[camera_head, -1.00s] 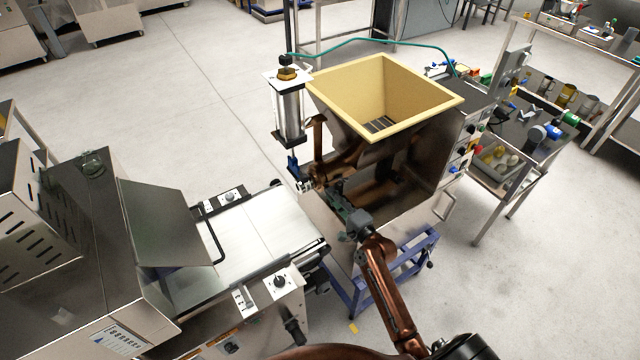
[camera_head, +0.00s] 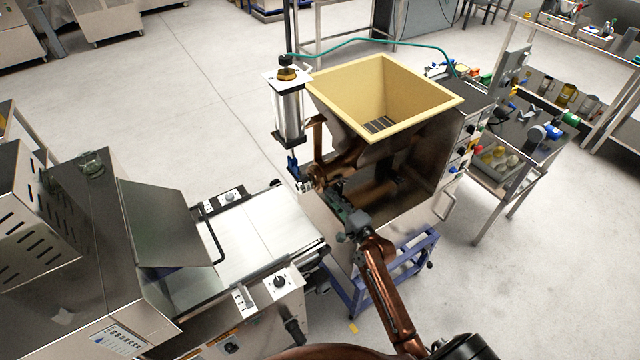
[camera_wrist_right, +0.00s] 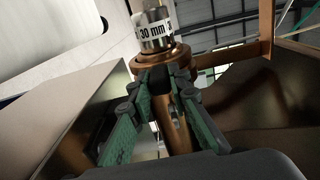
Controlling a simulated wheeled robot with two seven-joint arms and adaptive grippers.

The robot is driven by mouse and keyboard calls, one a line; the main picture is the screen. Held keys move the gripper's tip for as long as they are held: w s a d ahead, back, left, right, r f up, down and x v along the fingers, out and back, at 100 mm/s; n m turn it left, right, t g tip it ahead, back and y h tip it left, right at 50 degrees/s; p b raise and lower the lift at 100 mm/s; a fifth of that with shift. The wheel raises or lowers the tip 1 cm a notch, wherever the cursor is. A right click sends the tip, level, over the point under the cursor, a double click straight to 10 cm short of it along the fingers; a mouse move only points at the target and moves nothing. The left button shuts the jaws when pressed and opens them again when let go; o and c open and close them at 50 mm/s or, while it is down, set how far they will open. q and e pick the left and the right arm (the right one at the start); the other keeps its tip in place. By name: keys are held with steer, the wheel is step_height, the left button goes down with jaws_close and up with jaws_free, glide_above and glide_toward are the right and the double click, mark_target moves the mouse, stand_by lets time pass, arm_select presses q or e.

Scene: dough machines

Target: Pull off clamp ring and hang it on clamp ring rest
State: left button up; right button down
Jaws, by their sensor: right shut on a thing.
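The copper-coloured clamp ring (camera_wrist_right: 160,61) sits around the base of the metal nozzle (camera_wrist_right: 155,30) marked "30 mm" in the right wrist view. My right gripper (camera_wrist_right: 166,82) has its green-padded fingers drawn together at the near side of the ring and is shut on it. In the head view my right gripper (camera_head: 333,190) reaches in at the front of the dough machine, below the clear cylinder (camera_head: 289,112). The ring is small and partly hidden there, and I cannot tell whether it is loose from the nozzle. I cannot make out the clamp ring rest. My left gripper is not in view.
A white conveyor (camera_head: 255,235) stands to the left with a slanted steel cover (camera_head: 165,225). A side table (camera_head: 520,155) with tools stands at right. Open floor lies behind.

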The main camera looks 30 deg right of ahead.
steer(key=shift+a+r, duration=0.2)
stand_by(0.3)
steer(key=shift+s+a+p, duration=0.1)
steer(key=shift+a+p, duration=1.2)
steer(key=shift+a, duration=0.45)
steer(key=a+p, duration=0.3)
steer(key=a, duration=0.3)
steer(key=shift+s, duration=0.25)
steer(key=shift+a, duration=0.15)
